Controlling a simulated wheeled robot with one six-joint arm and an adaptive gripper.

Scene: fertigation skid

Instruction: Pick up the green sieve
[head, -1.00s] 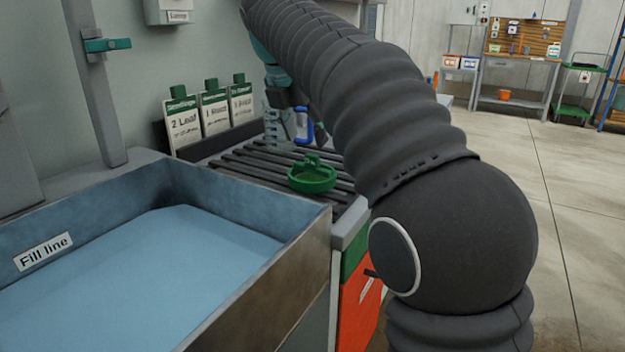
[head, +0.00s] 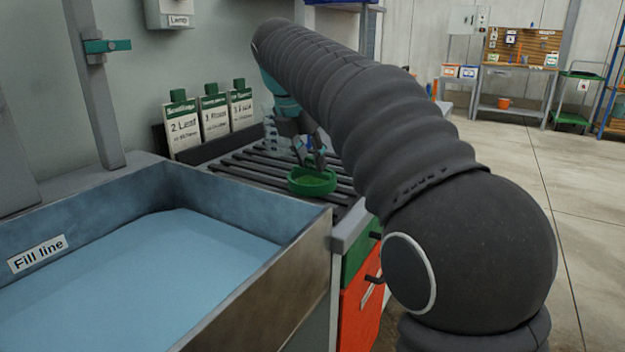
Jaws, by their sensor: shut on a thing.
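The green sieve (head: 312,183) is a shallow round dish that sits on the dark slatted rack (head: 252,172), right of the water tank. My gripper (head: 307,160) reaches down from the far side of the rack, with its fingers at the top of the sieve. It is shut on the sieve's upper part, where a knob or handle showed before; the fingers now hide that part. The sieve looks level and still appears to rest on the slats.
A tank of blue water (head: 150,280) with a "Fill line" label fills the lower left. Several white cards with green tops (head: 215,117) stand behind the rack. A pale perforated piece (head: 275,135) stands near my gripper. Green and orange fronts (head: 358,310) lie below the rack.

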